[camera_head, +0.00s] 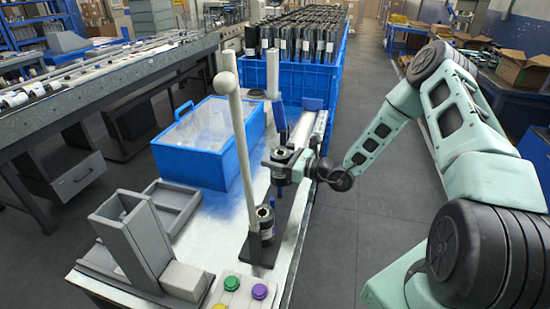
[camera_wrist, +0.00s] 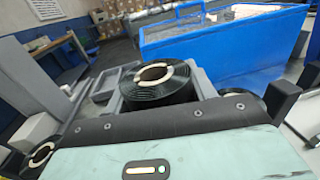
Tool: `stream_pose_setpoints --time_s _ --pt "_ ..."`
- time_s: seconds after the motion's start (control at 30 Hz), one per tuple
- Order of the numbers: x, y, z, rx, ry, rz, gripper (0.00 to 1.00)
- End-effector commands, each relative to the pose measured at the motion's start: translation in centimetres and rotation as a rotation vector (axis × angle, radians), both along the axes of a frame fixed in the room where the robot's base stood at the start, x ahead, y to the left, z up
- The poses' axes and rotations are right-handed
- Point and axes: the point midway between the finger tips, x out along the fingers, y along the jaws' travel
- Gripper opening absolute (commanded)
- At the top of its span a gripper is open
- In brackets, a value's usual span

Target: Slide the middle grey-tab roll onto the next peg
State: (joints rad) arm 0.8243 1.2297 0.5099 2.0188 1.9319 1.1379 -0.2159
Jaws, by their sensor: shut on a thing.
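My gripper (camera_head: 282,166) is shut on a dark roll, which shows in the wrist view as a black wound roll (camera_wrist: 150,88) with a pale core. In the head view the gripper is above the white bench, behind and right of a black base plate (camera_head: 263,247). A dark roll with a light top (camera_head: 264,222) stands on that plate, close to a tall pale post (camera_head: 235,115). Another roll (camera_wrist: 41,155) shows at the lower left of the wrist view. I cannot make out a grey tab or which roll is the middle one.
A blue bin (camera_head: 200,170) stands left of the gripper. A blue crate (camera_head: 300,82) full of dark rolls is behind. Grey chute parts (camera_head: 135,235) and coloured buttons (camera_head: 260,291) are at the front. The floor to the right is open.

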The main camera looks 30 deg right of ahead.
Motion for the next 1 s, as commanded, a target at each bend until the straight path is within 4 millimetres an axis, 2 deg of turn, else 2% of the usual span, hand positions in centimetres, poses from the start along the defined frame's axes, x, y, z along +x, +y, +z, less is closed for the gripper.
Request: stream_pose_setpoints --time_s 1.0 --pt "0.0 0.0 -2.4 0.001 -0.002 0.001 0.22"
